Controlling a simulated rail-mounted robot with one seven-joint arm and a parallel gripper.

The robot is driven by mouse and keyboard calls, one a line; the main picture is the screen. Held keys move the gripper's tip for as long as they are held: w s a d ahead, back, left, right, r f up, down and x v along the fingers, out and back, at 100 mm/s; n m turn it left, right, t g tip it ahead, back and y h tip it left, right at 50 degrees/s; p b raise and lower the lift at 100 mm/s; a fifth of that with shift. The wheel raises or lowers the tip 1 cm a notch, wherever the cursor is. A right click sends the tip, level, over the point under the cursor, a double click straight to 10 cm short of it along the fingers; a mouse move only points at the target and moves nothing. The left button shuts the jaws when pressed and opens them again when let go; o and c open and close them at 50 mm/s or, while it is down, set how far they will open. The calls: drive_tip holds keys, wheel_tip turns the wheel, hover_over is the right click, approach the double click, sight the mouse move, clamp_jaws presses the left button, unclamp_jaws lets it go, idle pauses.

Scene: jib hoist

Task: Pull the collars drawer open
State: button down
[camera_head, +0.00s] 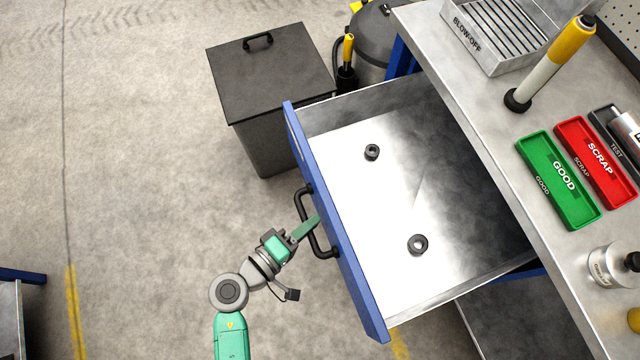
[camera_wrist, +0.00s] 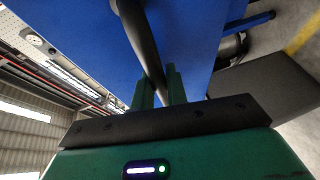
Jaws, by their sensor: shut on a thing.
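The collars drawer (camera_head: 400,200) is pulled well out from under the bench, with a blue front and a bare metal floor. Two dark collars lie in it, one toward the back (camera_head: 372,152) and one nearer the front right (camera_head: 418,244). A black bar handle (camera_head: 318,248) is on the blue front. My gripper (camera_head: 310,226) is at this handle, its fingers shut on the bar. In the wrist view the dark handle (camera_wrist: 140,45) runs down between the two green fingers, against the blue drawer front (camera_wrist: 80,45).
A dark lidded bin (camera_head: 268,75) stands on the floor left of the drawer, close to its far corner. The bench top (camera_head: 500,130) holds a green GOOD tray (camera_head: 558,180), a red SCRAP tray (camera_head: 597,160) and a blow-off box (camera_head: 500,35).

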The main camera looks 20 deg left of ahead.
drive_tip(key=shift+a, duration=0.1)
idle(0.3)
drive_tip(key=c, duration=1.4)
unclamp_jaws()
drive_tip(key=p+v, duration=0.2)
drive_tip(key=v, duration=0.6)
